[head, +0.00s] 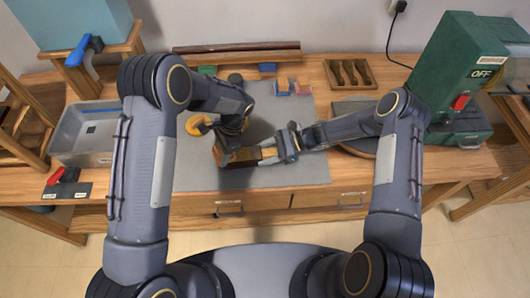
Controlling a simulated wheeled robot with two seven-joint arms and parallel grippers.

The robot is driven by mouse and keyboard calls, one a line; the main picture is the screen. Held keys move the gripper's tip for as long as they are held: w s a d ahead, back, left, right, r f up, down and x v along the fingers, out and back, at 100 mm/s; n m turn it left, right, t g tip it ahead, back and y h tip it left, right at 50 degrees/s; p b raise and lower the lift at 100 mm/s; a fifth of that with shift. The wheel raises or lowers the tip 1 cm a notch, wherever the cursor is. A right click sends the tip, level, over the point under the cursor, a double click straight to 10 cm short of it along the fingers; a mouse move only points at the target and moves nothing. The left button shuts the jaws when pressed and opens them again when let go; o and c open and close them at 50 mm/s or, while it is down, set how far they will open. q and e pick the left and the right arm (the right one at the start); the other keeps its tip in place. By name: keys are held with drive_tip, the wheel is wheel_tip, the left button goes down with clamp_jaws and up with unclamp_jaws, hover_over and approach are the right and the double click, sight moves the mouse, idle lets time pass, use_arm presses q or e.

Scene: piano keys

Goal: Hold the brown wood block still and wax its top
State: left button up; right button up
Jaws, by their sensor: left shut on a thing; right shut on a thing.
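The brown wood block (241,157) lies on the grey mat (300,172) near the front of the bench. My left gripper (226,154) is at the block's left end, shut on it, its fingers partly hidden by the wrist. My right gripper (273,151) comes in from the right and is shut on a small yellowish-tan piece, seemingly the wax (268,153), at the block's right end. I cannot tell whether this piece touches the block's top.
A grey bin (84,133) stands left; a green machine (457,70) marked OFF stands right. The mat's front right is clear.

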sight(246, 156)
use_arm(q)
drive_tip(key=shift+w+d+f, duration=0.1)
drive_tip(key=shift+d, duration=1.6)
drive_tip(key=shift+w+d, duration=0.15)
drive_tip(key=shift+d, duration=1.45)
drive_tip(key=shift+w+d, duration=0.1)
drive_tip(key=shift+d, duration=1.25)
wheel_tip(246, 156, up, 7)
